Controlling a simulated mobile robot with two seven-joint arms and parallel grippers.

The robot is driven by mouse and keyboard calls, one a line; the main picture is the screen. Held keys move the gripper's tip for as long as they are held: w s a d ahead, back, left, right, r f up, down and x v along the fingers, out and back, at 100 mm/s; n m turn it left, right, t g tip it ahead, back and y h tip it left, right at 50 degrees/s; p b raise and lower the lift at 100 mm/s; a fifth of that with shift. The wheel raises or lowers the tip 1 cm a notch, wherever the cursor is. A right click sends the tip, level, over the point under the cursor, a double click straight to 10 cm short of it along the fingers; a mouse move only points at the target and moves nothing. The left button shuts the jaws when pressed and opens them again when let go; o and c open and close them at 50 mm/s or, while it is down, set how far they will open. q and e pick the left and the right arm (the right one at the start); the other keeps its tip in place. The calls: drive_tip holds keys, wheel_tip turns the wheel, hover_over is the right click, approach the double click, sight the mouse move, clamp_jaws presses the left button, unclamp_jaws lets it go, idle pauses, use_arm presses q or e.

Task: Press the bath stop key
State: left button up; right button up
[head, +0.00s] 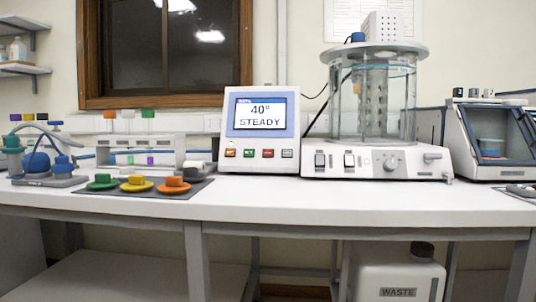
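A control box (233,125) stands on the bench left of the glass bath, its screen (260,111) reading 40° STEADY. Below the screen is a row of small keys: an orange key (230,153), a green key (249,153), a red key (268,153) and a grey key (287,153). Their labels are too small to read, so I cannot tell by text which one is the bath stop key. Nothing covers the keys. The glass bath (345,105) sits on a white base with switches and a knob. Neither of my grippers is in view.
Green (103,182), yellow (136,184) and orange (173,185) pieces lie on a dark mat at left. A rack (140,142) stands behind them. A cabinet with a clear front (498,135) is at right. The bench front (280,199) before the control box is clear.

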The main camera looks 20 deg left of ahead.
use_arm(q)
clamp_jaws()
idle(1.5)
